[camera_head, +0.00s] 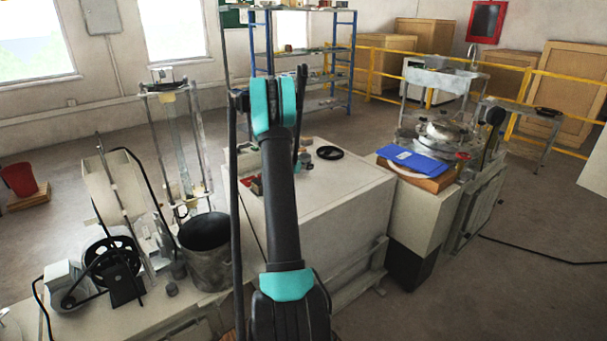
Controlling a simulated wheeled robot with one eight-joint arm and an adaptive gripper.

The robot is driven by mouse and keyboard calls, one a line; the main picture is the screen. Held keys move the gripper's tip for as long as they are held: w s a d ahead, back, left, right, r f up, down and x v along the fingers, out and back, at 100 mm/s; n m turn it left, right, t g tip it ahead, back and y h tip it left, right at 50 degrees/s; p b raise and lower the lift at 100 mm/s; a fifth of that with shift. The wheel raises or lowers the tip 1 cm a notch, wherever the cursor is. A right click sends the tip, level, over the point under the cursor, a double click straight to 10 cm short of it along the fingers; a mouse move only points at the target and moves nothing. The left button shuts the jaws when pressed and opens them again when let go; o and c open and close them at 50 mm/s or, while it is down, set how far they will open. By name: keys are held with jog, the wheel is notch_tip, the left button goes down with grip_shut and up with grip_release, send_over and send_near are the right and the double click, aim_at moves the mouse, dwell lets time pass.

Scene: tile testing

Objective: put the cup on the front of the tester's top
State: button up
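No cup can be made out with certainty. A small dark item (305,161) stands on the white top of the boxy machine (345,190) in the middle, which may be the tester; it is too small to identify. My black and teal arm rises from the bottom centre in front of this machine and hides part of its top and front. My gripper cannot be made out, so its state and anything in it do not show.
A black ring (330,153) lies on the white top. A dark bucket (205,248) and a belt-driven machine (112,260) stand at left. At right, a blue folder (412,160) lies on another machine. A blue-framed shelf (302,60) stands behind. The floor at right is mostly clear.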

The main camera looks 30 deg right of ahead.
aim_at(304, 172)
jog(key=shift+f, duration=2)
jog(key=shift+f, duration=0.15)
jog(key=o, duration=1.2)
